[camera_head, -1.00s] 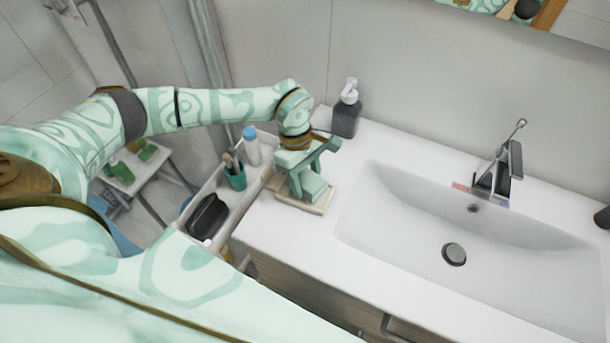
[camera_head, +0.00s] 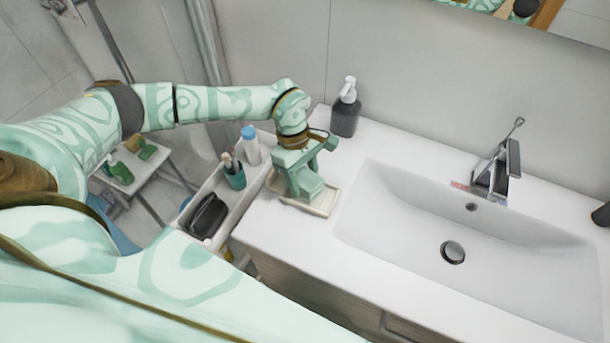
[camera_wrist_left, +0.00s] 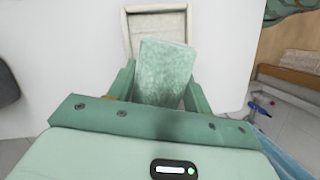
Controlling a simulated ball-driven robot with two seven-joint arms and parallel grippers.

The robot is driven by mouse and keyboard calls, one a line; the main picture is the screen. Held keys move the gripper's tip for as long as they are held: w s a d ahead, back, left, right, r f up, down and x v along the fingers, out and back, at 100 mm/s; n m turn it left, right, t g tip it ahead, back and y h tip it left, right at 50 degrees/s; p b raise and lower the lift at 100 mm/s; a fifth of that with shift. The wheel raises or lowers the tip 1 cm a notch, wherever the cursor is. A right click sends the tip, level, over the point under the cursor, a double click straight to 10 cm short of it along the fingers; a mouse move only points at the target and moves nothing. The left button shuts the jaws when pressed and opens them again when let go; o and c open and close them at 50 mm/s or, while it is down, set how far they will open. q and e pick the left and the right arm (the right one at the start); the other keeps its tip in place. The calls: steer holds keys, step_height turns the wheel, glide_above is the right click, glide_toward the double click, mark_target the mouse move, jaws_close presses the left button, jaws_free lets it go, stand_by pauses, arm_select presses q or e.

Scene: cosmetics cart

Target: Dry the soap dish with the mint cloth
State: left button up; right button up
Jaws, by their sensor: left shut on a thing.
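The soap dish (camera_head: 323,206) is a cream rectangular tray on the left end of the white counter. It also shows in the left wrist view (camera_wrist_left: 126,35), where its far rim and sides are visible beyond the cloth. My left gripper (camera_head: 306,190) is over the dish, pointing down. In the left wrist view my left gripper (camera_wrist_left: 160,88) is shut on the mint cloth (camera_wrist_left: 165,72), a speckled pale green piece that covers the near part of the dish. Whether the cloth touches the dish floor is hard to tell. My right gripper is not in view.
A cart (camera_head: 243,199) with a teal cup (camera_head: 235,177), a blue-capped bottle (camera_head: 251,148) and a black case (camera_head: 207,216) stands left of the counter. A dark soap dispenser (camera_head: 345,115) stands behind the dish. The sink basin (camera_head: 400,215) is to its right.

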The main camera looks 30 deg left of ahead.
arm_select(q)
steer(key=shift+s+a+f, duration=0.15)
steer(key=shift+a+f, duration=0.15)
steer(key=shift+a, duration=0.5)
steer(key=shift+d+r, duration=0.1)
steer(key=shift+d, duration=1)
steer(key=shift+a, duration=1.1)
steer(key=shift+d+p, duration=0.35)
steer(key=shift+d, duration=0.75)
steer(key=shift+a+r, duration=0.15)
steer(key=shift+a, duration=0.95)
steer(key=shift+d+f, duration=0.2)
steer(key=shift+d, duration=0.4)
steer(key=shift+d+r+p, duration=0.2)
steer(key=shift+d+p, duration=0.2)
steer(key=shift+d, duration=0.2)
steer(key=r+p, duration=0.1)
steer(key=r, duration=0.1)
steer(key=r+p, duration=0.4)
steer(key=r, duration=0.1)
steer(key=shift+w, duration=0.25)
